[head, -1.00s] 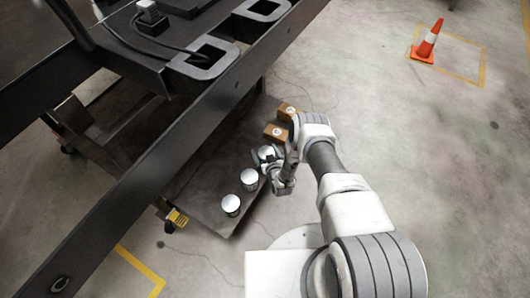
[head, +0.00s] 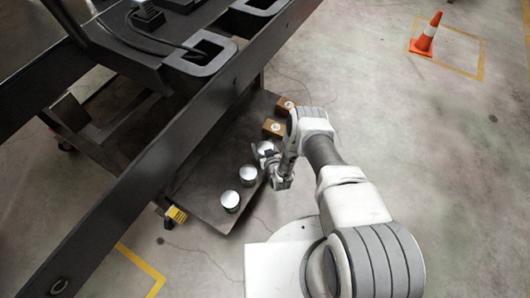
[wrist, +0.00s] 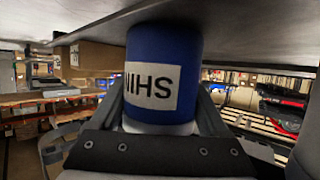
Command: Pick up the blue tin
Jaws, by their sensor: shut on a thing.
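The blue tin (wrist: 162,62) fills the middle of the wrist view, upright, with a white label reading "NIHS" and a pale lower band. My gripper (wrist: 160,122) is shut on it, a finger at each side of its lower part. In the head view my gripper (head: 271,161) is at the right edge of the dark lower shelf (head: 205,190), with a pale tin top (head: 265,148) at its jaws. The arm hides part of this. I cannot tell whether the tin is clear of the shelf.
Two other white-topped tins (head: 247,174) (head: 231,200) stand left of my gripper. A dark beam (head: 170,150) crosses above the shelf. Floor to the right is open, with an orange cone (head: 426,35) farther off.

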